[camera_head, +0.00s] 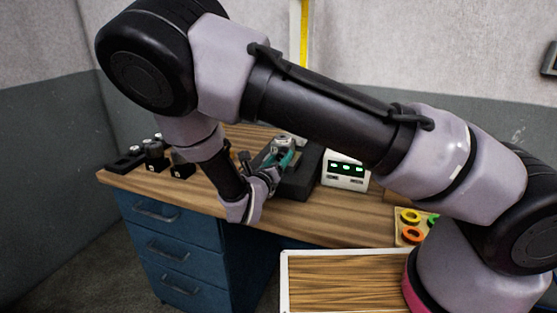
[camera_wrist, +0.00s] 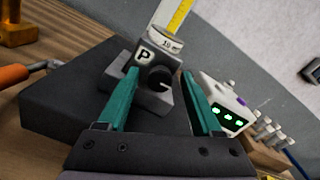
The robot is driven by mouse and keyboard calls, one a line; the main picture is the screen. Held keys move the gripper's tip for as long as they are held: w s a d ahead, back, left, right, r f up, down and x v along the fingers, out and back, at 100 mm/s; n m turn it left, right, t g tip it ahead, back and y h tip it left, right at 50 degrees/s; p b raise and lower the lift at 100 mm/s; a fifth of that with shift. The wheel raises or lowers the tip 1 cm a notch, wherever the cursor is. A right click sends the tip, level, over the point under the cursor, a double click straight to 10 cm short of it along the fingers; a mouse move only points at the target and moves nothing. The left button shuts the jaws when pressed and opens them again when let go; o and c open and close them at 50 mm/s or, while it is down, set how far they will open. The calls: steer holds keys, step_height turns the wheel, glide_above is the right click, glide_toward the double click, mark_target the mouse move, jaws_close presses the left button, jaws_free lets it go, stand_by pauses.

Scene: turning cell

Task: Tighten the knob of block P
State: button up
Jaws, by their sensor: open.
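Block P (camera_wrist: 144,57) is a grey block with a white P label, standing on a dark base (camera_wrist: 60,98) in the wrist view. Its dark round knob (camera_wrist: 158,80) faces me, and a pale disc marked 10 (camera_wrist: 166,41) sits on top. My gripper (camera_wrist: 160,74) is open, its two teal fingers spread either side of the knob, with gaps visible. I cannot tell how far the fingertips are from the knob in depth. In the head view my gripper (camera_head: 283,160) is at the block, and my wrist partly hides it.
A white box with green lights (camera_head: 345,172) stands right of the base. A tray with coloured rings (camera_head: 409,232) is farther right. Several dark blocks (camera_head: 154,160) stand on the left of the wooden bench. An orange-handled tool (camera_wrist: 14,77) lies left in the wrist view.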

jaws_close()
steer(key=shift+m, duration=0.3)
steer(key=m, duration=1.1)
stand_by(0.6)
jaws_free()
